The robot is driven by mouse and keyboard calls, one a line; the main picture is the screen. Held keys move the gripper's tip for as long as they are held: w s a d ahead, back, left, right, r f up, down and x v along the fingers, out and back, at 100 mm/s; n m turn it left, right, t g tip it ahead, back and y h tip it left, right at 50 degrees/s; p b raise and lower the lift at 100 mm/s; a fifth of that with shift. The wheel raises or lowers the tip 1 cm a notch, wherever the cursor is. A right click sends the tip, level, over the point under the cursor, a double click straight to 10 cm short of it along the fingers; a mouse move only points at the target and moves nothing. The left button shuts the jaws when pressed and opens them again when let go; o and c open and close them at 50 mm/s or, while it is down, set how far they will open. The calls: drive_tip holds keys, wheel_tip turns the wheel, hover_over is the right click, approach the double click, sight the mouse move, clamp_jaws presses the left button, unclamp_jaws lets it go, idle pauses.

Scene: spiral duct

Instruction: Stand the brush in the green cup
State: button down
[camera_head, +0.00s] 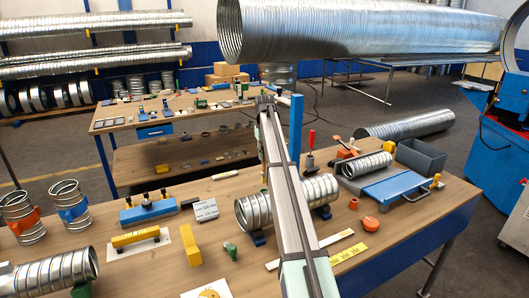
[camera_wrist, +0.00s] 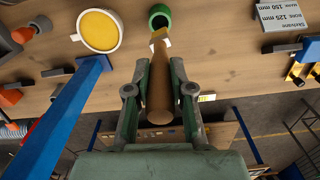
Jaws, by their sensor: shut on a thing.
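The green cup (camera_wrist: 153,11) is on the wooden table at the top of the wrist view, its dark opening facing the camera. A small green thing (camera_head: 230,250) left of my arm in the head view looks like the same cup. My gripper (camera_wrist: 160,65) is shut on the brush (camera_wrist: 160,95), whose brown wooden handle lies between the two fingers. The brush's pale far end overlaps the cup's lower edge in the wrist view; I cannot tell whether they touch. In the head view my arm hides the gripper, and I cannot make out the brush.
A white-rimmed mug with yellow inside (camera_wrist: 99,30) stands left of the cup. A blue post (camera_wrist: 60,120) rises close to my gripper; it also shows in the head view (camera_head: 296,125). A printed card (camera_head: 205,210) and a yellow block (camera_head: 190,244) are near the cup. Spiral duct (camera_head: 318,188) lies right.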

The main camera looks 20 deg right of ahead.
sight(264, 172)
drive_tip(key=shift+f+b, duration=0.35)
drive_tip(key=shift+f, duration=1.35)
drive_tip(key=shift+p, duration=0.45)
idle(0.5)
drive_tip(key=shift+f+b, duration=0.95)
drive_tip(key=shift+f, duration=2.6)
drive_tip(key=c, duration=0.9)
unclamp_jaws()
drive_tip(key=shift+c, duration=0.2)
drive_tip(key=shift+r, duration=0.1)
wheel_tip(264, 172, up, 12)
